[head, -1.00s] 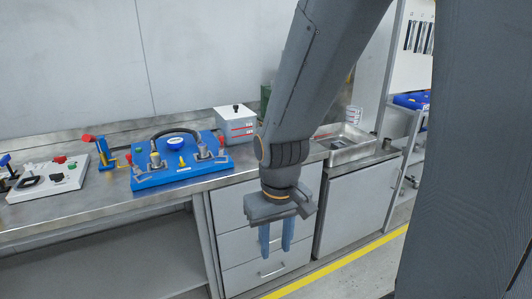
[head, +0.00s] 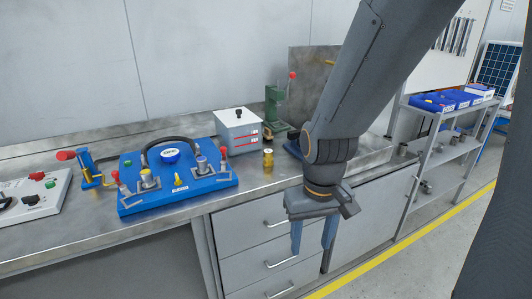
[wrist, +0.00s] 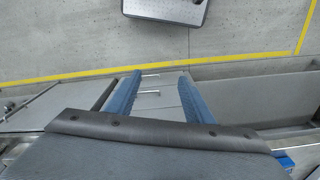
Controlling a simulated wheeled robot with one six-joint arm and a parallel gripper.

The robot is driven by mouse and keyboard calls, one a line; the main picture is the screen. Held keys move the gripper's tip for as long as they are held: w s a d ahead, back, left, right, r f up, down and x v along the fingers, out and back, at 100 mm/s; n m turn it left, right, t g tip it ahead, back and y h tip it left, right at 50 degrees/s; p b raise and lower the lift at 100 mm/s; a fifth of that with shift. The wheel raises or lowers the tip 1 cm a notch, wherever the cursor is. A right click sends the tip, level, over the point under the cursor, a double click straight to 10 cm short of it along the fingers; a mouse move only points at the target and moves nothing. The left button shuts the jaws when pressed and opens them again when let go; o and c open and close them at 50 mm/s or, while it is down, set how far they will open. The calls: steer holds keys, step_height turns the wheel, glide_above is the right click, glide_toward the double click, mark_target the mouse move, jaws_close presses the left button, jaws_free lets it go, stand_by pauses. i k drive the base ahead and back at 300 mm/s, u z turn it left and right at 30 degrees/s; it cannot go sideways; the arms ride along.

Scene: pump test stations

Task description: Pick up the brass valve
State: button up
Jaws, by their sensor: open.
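A small brass-coloured upright piece (head: 268,160), which looks like the brass valve, stands on the steel bench in the head view. It is in front of a white box and right of the blue pump board. My gripper (head: 312,240) hangs fingers-down in front of the bench drawers, to the right of the brass piece and lower in the picture. Its two blue fingers are apart with nothing between them. The wrist view shows the open gripper (wrist: 160,85) over the drawer fronts and floor; the brass piece is not visible there.
The blue pump board (head: 180,185) with its black hose is left of the brass piece. The white box (head: 238,130) and a green hand press (head: 275,110) stand behind it. The bench's front edge (head: 235,198) lies between my gripper and the brass piece. A shelf rack (head: 445,150) is at right.

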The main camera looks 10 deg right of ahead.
mark_target(268, 162)
steer(key=u, duration=0.2)
steer(key=i, duration=0.95)
steer(key=z, duration=0.3)
